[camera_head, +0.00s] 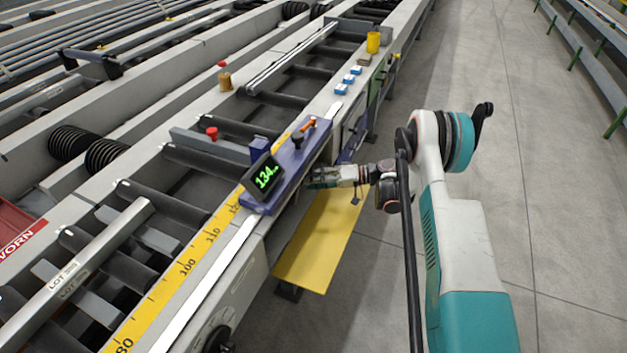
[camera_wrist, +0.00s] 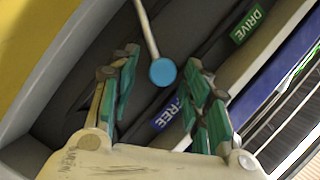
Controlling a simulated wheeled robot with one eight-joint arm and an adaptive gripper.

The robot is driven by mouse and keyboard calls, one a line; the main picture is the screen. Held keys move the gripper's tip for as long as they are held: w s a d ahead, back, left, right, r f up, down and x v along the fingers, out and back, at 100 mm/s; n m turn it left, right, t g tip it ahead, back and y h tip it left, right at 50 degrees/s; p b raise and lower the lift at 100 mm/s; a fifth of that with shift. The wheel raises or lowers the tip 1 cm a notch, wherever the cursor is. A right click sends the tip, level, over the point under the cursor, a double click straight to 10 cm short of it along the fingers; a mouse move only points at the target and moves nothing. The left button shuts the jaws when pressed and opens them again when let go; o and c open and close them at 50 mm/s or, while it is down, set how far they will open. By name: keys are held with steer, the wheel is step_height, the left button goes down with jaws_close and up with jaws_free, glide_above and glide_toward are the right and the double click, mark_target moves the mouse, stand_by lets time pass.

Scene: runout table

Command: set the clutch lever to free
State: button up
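The clutch lever (camera_wrist: 148,30) is a thin pale rod ending in a round blue knob (camera_wrist: 163,72) in the wrist view. A green DRIVE label (camera_wrist: 248,25) is at the upper right, and a blue FREE label (camera_wrist: 167,114) is just below the knob. The knob shows between the two labels' ends of the panel; I cannot tell its exact setting. My gripper (camera_wrist: 163,62) is open, its green-padded fingers on either side of the knob with gaps to both. In the head view my gripper (camera_head: 312,178) is at the table's side, and the lever cannot be made out.
Above my gripper, a purple carriage (camera_head: 290,175) carries an orange handle and a green-digit display (camera_head: 264,179). A yellow plate (camera_head: 318,245) lies below. A yellow ruler (camera_head: 187,268) runs along the rollers. The floor (camera_head: 500,120) on the right is clear.

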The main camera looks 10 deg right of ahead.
steer(key=v, duration=1.2)
steer(key=shift+f, duration=0.1)
steer(key=s+a+r+m+h, duration=0.2)
steer(key=a+r+h, duration=0.15)
steer(key=r, duration=0.55)
steer(key=s+a+r+m+h, duration=0.15)
steer(key=a+r, duration=0.35)
steer(key=r, duration=0.5)
steer(key=s+a+r+h, duration=0.35)
steer(key=s+r, duration=0.35)
steer(key=s, duration=0.4)
steer(key=s+d+t+h, duration=0.1)
steer(key=s+d+h, duration=0.1)
steer(key=s, duration=0.8)
steer(key=s+d+r+n+t+h, duration=0.1)
steer(key=s+h, duration=0.3)
steer(key=s, duration=0.7)
steer(key=shift+d+r+t+h, duration=0.2)
steer(key=shift+d+t+h, duration=0.15)
steer(key=shift+d+t, duration=0.05)
